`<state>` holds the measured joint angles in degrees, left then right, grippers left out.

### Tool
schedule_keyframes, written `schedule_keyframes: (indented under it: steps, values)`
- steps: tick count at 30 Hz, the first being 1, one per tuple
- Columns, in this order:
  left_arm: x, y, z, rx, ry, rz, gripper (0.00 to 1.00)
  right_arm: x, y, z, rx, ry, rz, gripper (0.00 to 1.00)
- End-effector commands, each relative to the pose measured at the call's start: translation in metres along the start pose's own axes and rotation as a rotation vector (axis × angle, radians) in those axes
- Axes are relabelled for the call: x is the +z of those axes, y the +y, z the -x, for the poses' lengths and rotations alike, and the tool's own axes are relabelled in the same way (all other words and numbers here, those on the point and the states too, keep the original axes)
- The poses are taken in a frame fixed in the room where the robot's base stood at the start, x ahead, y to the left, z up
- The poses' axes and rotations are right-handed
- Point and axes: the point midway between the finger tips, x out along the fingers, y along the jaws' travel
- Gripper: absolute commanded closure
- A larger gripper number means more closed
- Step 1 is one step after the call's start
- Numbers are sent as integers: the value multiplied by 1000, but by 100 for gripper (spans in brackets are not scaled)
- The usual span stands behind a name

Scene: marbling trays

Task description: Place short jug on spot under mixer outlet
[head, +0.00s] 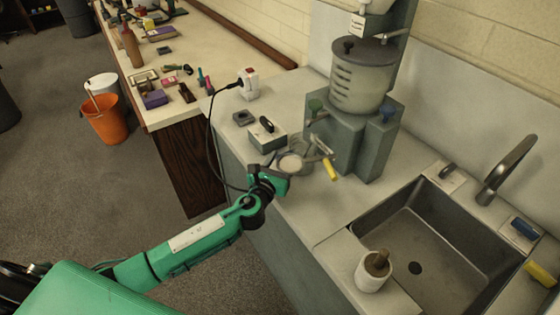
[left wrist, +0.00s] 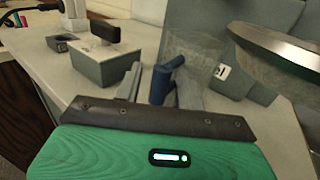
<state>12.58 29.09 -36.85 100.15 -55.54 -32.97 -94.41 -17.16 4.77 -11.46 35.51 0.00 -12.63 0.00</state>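In the left wrist view, a clear jug (left wrist: 196,47) with a blue handle (left wrist: 165,82) stands on the counter ahead of my left gripper (left wrist: 160,85). The gripper's two grey fingers are apart, one to each side of the blue handle, with a visible gap on the left. In the head view my left gripper (head: 288,172) is low over the counter, beside a grey-rimmed round shape (head: 291,162) with a pale inside. The mixer (head: 362,78) stands just behind, with its outlet side facing the gripper. The spot is not clearly visible. My right gripper is out of view.
A pale box (head: 267,138) with a black-handled item stands left of the mixer. A sink (head: 430,240) and a white pot (head: 372,275) are at the right. In the wrist view a metal-rimmed vessel (left wrist: 280,48) is close at right.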

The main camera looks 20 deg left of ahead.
Motion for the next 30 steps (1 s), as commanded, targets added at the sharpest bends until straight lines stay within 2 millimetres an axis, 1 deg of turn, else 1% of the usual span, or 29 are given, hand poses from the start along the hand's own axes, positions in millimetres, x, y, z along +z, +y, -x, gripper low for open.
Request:
schedule_keyframes:
  steps: [5, 8, 11, 18, 21, 25, 30]
  values:
    - [3, 0, 0, 0, -1, 0, 61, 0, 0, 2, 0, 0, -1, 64]
    - [0, 0, 8, -1, 1, 0, 61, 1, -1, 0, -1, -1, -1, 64]
    - [0, 0, 24, -1, 2, 0, 61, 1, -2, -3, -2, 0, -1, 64]
    - [0, 0, 75, -2, 2, 0, 61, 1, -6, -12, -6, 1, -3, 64]
    - [0, 0, 92, -2, 2, 0, 61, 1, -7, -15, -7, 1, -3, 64]
    - [0, 0, 109, -1, 1, 0, 61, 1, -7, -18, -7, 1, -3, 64]
    - [2, 0, 119, -1, 1, 0, 61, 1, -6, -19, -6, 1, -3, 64]
